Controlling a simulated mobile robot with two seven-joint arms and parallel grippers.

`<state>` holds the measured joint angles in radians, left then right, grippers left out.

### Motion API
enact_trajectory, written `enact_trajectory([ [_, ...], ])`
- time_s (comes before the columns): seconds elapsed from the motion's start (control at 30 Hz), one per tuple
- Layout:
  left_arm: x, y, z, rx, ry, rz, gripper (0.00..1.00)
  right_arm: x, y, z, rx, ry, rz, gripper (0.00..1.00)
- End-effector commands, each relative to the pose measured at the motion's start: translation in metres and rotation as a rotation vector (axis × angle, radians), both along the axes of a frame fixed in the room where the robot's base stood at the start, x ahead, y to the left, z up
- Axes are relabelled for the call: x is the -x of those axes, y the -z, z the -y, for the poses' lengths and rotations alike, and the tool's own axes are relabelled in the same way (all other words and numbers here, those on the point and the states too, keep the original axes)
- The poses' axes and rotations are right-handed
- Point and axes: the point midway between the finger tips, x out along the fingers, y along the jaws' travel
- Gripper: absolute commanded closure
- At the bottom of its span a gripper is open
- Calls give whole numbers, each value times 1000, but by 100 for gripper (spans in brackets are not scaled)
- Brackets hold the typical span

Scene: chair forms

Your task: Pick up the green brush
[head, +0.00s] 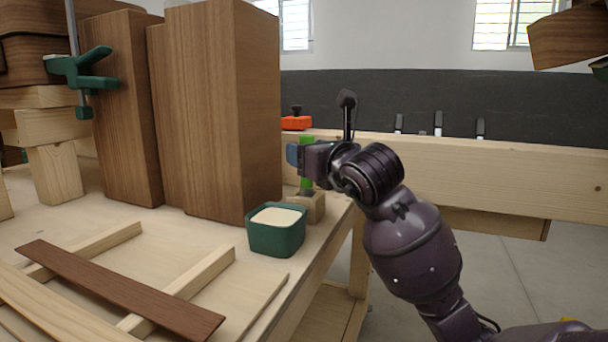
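The green brush (306,183) stands upright at the right end of the workbench, at a wooden block (313,205). Bright green shows above and below my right gripper (300,155), which crosses in front of its middle. The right gripper comes in from the right, with a blue fingertip just left of the brush. The far finger is hidden, so I cannot tell whether the fingers are closed on the brush. My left gripper is not in view.
A green tub (275,232) with pale contents stands just in front of the block. Tall brown wooden panels (225,115) rise to the left. Wooden slats (120,290) lie on the near bench (228,225). An orange tool (296,122) sits behind the brush. A long beam (480,170) runs behind my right arm.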

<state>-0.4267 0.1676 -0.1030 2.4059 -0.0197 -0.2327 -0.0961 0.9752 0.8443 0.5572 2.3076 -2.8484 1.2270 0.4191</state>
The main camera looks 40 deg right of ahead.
Motion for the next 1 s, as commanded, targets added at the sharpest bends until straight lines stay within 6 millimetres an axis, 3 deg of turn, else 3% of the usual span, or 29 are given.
enact_trajectory([
  [0.47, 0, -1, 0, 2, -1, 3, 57, 1, 0, -3, 1, 4, 0, 46],
  [0.8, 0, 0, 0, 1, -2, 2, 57, 1, 0, -3, 0, 4, 0, 98],
  [1.0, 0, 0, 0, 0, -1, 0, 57, 1, 0, -3, 0, 4, 0, 100],
])
